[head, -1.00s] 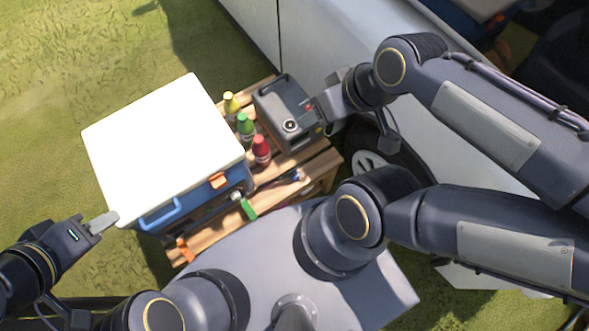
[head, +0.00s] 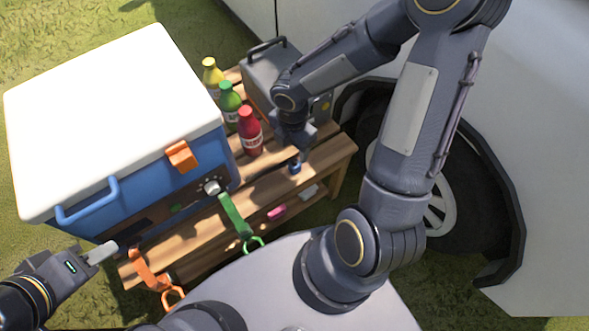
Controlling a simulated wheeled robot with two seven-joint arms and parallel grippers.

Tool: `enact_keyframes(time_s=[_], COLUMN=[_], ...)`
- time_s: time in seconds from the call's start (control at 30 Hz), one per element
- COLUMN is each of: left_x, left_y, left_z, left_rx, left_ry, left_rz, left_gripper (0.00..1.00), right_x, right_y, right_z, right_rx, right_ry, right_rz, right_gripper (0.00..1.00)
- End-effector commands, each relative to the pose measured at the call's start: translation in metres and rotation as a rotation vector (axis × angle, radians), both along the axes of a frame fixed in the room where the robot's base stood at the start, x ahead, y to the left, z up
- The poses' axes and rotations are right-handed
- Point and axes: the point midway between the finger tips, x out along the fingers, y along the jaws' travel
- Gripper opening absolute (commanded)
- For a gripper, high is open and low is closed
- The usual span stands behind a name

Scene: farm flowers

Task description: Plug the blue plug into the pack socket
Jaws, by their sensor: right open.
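The blue plug (head: 295,169) lies on the wooden slatted bench (head: 335,155), near its front edge on the right side. A dark cable (head: 265,181) seems to run left from it. The grey pack (head: 272,66) with a black handle stands at the back of the bench. Its socket is hidden, with my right arm across the front. My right gripper (head: 297,150) is open, pointing down just above the blue plug; I cannot tell whether they touch. My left gripper (head: 102,252) is at the lower left, beside the cooler's front corner; its jaw opening is unclear.
A blue cooler (head: 90,205) with a white lid (head: 105,110) fills the bench's left side. Yellow (head: 211,75), green (head: 230,102) and red (head: 249,132) bottles stand between it and the pack. A white vehicle (head: 540,150) stands at right.

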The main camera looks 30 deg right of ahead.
Motion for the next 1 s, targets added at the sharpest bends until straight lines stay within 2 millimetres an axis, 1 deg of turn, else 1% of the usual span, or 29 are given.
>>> enact_keyframes(time_s=[0.2,0.27,0.4,0.47,0.77,0.87,1.0], left_x=[0.000,0.000,0.000,0.000,0.000,0.000,0.000], left_y=[0.000,0.000,0.000,0.000,0.000,0.000,0.000], left_z=[0.000,-0.003,-0.013,-0.015,-0.015,-0.021,-0.038], left_rx=[0.000,0.000,0.000,0.000,0.000,0.000,0.000], left_ry=[0.000,-0.001,0.000,0.000,0.000,0.000,0.000], left_rz=[0.000,0.000,0.000,0.000,0.000,0.000,0.000], left_gripper=[0.36,0.36,0.36,0.36,0.36,0.36,0.36], right_x=[0.000,-0.001,-0.002,-0.002,-0.002,-0.003,-0.008], right_y=[0.000,0.000,0.000,0.000,0.000,0.000,0.000], right_z=[0.000,-0.005,-0.022,-0.026,-0.026,-0.034,-0.055], right_rx=[0.000,0.000,-0.001,-0.001,0.000,-0.001,-0.001], right_ry=[0.000,0.001,0.003,0.003,0.001,0.002,0.003], right_rz=[-0.003,-0.004,-0.004,-0.004,-0.005,-0.005,-0.006], right_gripper=[0.57,0.57,0.57,0.57,0.57,0.57,0.57])
